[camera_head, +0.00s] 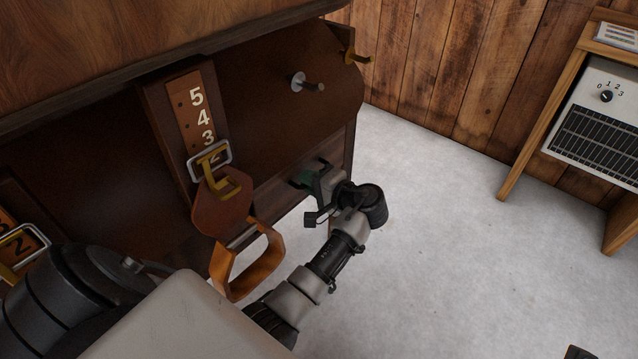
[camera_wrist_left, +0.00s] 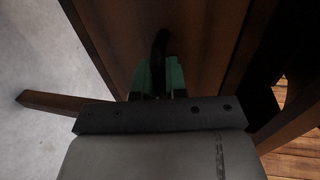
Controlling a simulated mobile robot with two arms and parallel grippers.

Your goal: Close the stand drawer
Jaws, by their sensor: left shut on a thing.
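The stand is a large dark brown wooden piece on the left of the head view. Its drawer front (camera_head: 275,197) shows low on its side, partly behind a hanging strap and my arm. My left gripper (camera_head: 306,180) is at this front, with its green fingertips shut on the dark drawer handle (camera_wrist_left: 159,50), which shows between the fingers (camera_wrist_left: 160,78) in the left wrist view. The brown drawer panel (camera_wrist_left: 198,35) is right behind the handle there. How far the drawer stands out is hard to tell. My right gripper is not in view.
An orange-brown strap loop (camera_head: 245,270) hangs from a buckle beside my left arm. A metal peg (camera_head: 307,84) and a brass hook (camera_head: 354,56) stick out above. A heater (camera_head: 595,120) in a wooden frame stands at right. The pale floor (camera_head: 470,240) between is clear.

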